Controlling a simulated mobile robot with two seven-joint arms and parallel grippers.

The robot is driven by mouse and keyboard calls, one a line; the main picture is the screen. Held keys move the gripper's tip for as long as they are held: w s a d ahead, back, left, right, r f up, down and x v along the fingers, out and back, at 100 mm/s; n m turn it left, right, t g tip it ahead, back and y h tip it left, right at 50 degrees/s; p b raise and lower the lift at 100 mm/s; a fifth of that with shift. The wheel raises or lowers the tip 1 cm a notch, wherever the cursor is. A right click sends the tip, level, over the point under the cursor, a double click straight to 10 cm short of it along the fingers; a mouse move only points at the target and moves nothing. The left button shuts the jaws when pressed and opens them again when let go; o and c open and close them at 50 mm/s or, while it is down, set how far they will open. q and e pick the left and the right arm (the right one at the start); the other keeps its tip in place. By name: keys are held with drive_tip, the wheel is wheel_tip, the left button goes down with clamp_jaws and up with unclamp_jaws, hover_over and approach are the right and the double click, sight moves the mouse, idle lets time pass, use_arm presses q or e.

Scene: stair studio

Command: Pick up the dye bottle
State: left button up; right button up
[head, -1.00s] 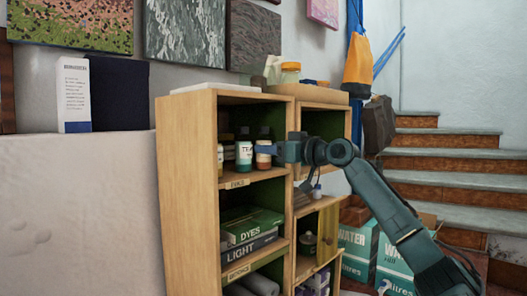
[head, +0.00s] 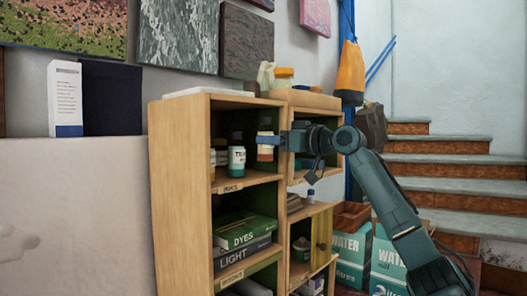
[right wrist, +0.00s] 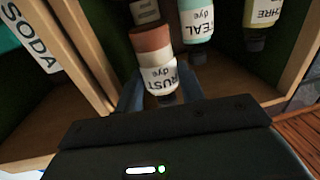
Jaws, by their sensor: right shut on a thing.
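A dye bottle with a rust-brown body, a white label and a dark cap (head: 265,152) is held by my right gripper (head: 268,141). It is upright, above the shelf board at the front of the upper left compartment. In the right wrist view the rust dye bottle (right wrist: 152,50) stands between the gripper fingers (right wrist: 160,97), its label reading "RUST dye". A teal dye bottle (head: 237,160) stands on the shelf to its left, and it also shows in the right wrist view (right wrist: 196,22). My left gripper is not in view.
The wooden shelf unit (head: 180,190) has side walls and a divider close to the held bottle. A yellowish bottle (right wrist: 262,18) stands beside the teal one. Below are a DYES box (head: 245,235) and a LIGHT box (head: 240,252). Water boxes (head: 352,250) and stairs (head: 455,180) are at right.

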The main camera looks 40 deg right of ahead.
use_arm(q)
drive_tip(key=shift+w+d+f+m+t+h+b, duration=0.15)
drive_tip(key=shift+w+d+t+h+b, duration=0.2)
drive_tip(key=shift+b, duration=0.7)
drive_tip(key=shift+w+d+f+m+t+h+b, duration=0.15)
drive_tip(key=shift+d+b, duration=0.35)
drive_tip(key=shift+b, duration=0.6)
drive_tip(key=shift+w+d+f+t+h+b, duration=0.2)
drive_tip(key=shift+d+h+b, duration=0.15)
drive_tip(key=shift+b, duration=0.7)
use_arm(e)
drive_tip(key=v, duration=1.5)
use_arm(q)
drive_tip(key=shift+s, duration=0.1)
use_arm(e)
drive_tip(key=shift+s, duration=0.15)
